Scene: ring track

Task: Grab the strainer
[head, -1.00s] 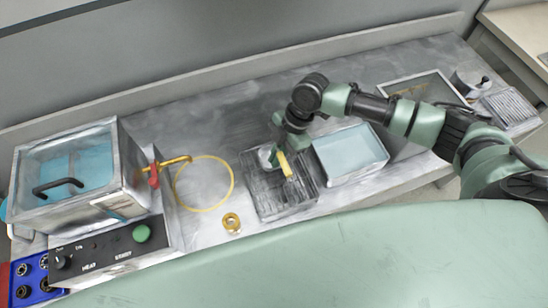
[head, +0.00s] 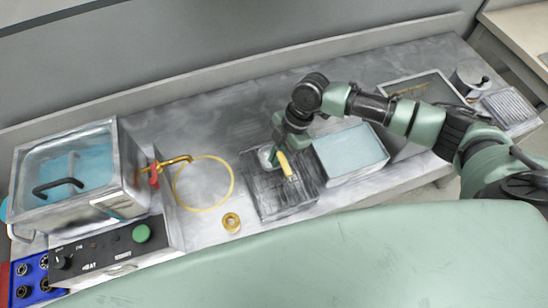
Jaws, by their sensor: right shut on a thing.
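A dark wire strainer basket (head: 272,198) with a yellow handle (head: 286,166) sits on the metal bench near the middle of the head view. My right gripper (head: 278,158) reaches down from above at the basket's far side and is shut on the yellow handle. The arm and wrist partly hide the fingers, so the exact contact is hard to see. The basket appears to rest at bench level. My left gripper is not in view.
A tray of pale blue liquid (head: 350,152) stands right beside the basket. A metal tank (head: 128,172) with blue liquid, a yellow hose loop (head: 232,185) and a brass ring (head: 231,222) are to the left. The bench behind the basket is clear.

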